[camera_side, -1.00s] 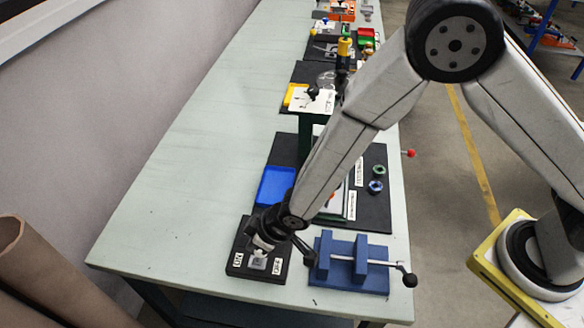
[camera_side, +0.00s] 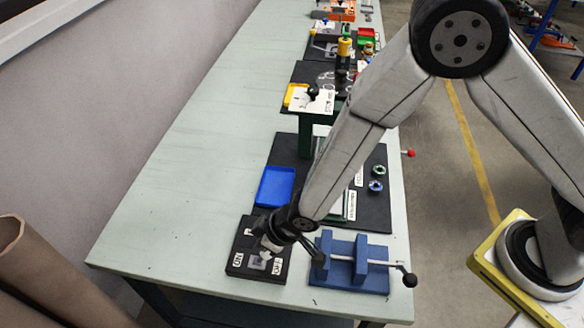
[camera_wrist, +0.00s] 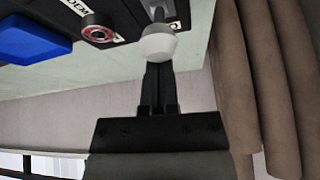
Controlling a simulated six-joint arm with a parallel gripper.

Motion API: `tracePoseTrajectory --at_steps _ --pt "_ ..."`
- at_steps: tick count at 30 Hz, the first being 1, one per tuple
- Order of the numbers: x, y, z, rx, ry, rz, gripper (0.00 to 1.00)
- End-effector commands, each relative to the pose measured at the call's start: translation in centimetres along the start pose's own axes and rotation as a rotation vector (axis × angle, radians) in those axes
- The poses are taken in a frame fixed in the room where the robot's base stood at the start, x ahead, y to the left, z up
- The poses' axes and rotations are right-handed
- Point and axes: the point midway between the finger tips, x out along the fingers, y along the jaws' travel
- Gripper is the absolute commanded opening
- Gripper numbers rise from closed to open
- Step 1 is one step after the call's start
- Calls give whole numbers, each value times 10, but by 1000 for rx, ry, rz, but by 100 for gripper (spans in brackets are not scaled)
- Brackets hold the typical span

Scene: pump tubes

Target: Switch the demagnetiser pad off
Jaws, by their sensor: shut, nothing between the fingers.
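A pale knob (camera_wrist: 158,43) on a dark stem stands right at my fingertips in the wrist view. My gripper (camera_wrist: 157,72) is shut and empty, its tips partly hidden by or against the knob; I cannot tell if they touch. In the side view my gripper (camera_side: 271,240) is over the pad and hides part of the switch, so its setting is unclear.
A blue vice (camera_side: 345,277) with a long handle stands close to the right of the pad. A blue tray (camera_side: 274,187) lies behind the pad on a black board. The bench top (camera_side: 185,190) to the left is clear.

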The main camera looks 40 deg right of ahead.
Motion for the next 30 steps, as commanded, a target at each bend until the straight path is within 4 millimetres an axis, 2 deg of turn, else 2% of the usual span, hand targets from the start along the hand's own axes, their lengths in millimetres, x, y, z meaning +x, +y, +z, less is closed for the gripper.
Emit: tracePoseTrajectory --at_steps 5,17,30 --pt "1 0 -3 0 -7 0 0" --pt "5 0 -40 0 2 0 0" --pt "-36 1 -32 0 2 0 0"
